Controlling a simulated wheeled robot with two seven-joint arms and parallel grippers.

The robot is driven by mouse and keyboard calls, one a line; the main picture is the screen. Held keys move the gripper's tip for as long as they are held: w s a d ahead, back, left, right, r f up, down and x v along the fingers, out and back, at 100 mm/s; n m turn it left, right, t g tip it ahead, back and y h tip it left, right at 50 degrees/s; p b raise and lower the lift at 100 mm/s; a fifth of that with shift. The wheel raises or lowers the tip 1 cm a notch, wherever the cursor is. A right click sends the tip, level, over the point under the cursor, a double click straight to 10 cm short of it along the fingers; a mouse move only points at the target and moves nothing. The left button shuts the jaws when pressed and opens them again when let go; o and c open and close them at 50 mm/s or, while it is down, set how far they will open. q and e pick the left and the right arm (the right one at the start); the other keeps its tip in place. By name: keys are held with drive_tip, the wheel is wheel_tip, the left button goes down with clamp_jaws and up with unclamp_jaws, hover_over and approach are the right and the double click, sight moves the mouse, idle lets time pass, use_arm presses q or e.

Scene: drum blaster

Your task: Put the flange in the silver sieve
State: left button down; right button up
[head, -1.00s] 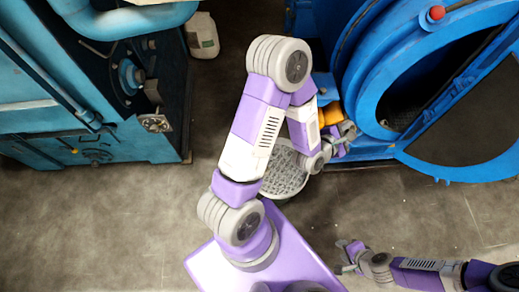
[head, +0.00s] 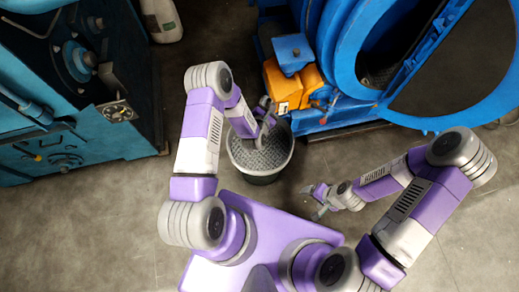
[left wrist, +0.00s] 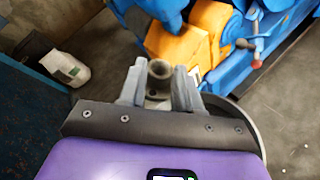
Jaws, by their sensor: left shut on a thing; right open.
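The silver sieve (head: 284,165) is a round grey vessel with a patterned inside, standing on the floor in front of my base. My left gripper (head: 266,110) is above its far rim in the head view. In the left wrist view my left gripper (left wrist: 159,85) is shut on the flange (left wrist: 160,70), a small grey ring-like part with a round hole. The flange cannot be made out clearly in the head view. Part of the sieve rim (left wrist: 252,128) shows below and right of the fingers. My right gripper (head: 318,198) is open and empty, right of the sieve.
A blue machine with a round drum opening (head: 385,100) stands behind and right of the sieve, with an orange box (head: 283,84) at its near side. A teal machine (head: 75,90) stands at the left. A white jug (head: 160,18) is at the back. Floor left of the sieve is clear.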

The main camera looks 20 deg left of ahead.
use_arm(q)
drive_tip(key=b, duration=0.8)
hover_over(267, 141)
wheel_tip(267, 141, down, 24)
drive_tip(key=shift+d+r, duration=0.1)
drive_tip(key=shift+r, duration=0.05)
drive_tip(key=shift+f+b, duration=0.8)
drive_tip(key=shift+f, duration=1.45)
drive_tip(key=shift+r, duration=0.1)
drive_tip(key=c, duration=0.8)
unclamp_jaws()
drive_tip(key=shift+s, duration=0.1)
